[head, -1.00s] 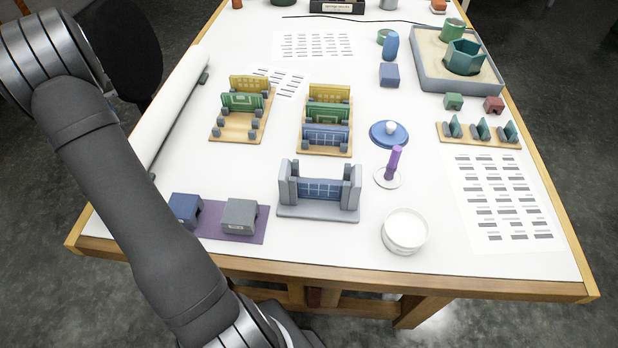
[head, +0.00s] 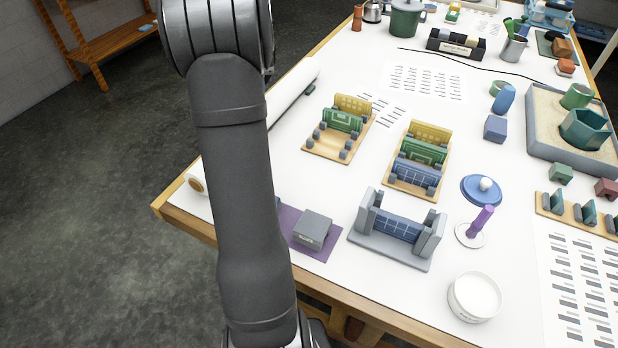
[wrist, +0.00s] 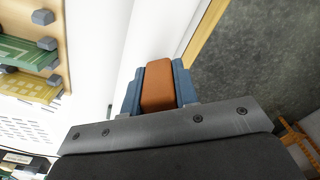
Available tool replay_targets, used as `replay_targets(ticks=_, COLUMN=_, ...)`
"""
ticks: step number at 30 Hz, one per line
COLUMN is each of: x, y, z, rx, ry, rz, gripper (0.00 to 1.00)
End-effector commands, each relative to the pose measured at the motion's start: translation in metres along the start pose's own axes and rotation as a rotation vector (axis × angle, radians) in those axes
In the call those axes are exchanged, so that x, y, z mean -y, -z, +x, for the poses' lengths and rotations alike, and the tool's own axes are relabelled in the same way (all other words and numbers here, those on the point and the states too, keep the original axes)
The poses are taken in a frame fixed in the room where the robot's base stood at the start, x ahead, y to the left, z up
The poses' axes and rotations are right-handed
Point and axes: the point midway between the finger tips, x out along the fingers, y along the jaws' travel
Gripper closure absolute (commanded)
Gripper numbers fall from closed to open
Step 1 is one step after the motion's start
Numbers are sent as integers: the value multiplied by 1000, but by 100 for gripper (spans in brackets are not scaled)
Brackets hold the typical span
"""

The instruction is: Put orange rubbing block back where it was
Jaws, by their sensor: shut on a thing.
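The orange rubbing block (wrist: 158,85) shows in the wrist view as an orange-brown block between the two blue fingers of my gripper (wrist: 158,92). The gripper is shut on it. In the wrist view they are over the table's edge area, with the white roll beside them; their height cannot be told. In the head view my arm runs up out of the picture, so the gripper and the held block are not seen there.
A long white roll (head: 291,97) lies along the table's left edge. Wooden racks with coloured panels (head: 341,127) (head: 419,157) and a grey stand (head: 395,232) occupy the middle. A labelled tray (head: 456,45) and green pot (head: 405,20) stand at the back.

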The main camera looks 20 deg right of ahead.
Motion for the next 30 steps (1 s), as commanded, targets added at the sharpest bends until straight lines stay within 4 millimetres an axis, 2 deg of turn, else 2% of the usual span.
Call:
replay_targets(ticks=1, x=-20, y=-13, z=-7, rx=-1, ry=-1, rz=37, gripper=91)
replay_targets(ticks=6, x=-75, y=-63, z=-23, rx=2, ry=-2, rz=152, gripper=91)
replay_targets(ticks=12, x=-131, y=-137, z=-37, rx=4, ry=-3, rz=304, gripper=91)
replay_targets(ticks=15, x=-151, y=-176, z=-41, rx=6, ry=-4, rz=380, gripper=91)
replay_targets(ticks=21, x=-176, y=-249, z=-42, rx=10, ry=-4, rz=515, gripper=91)
replay_targets(ticks=24, x=-181, y=-276, z=-41, rx=12, ry=-4, rz=564, gripper=91)
replay_targets(ticks=27, x=-183, y=-293, z=-40, rx=13, ry=-4, rz=597, gripper=91)
replay_targets(ticks=30, x=-183, y=-302, z=-37, rx=14, ry=-4, rz=617, gripper=91)
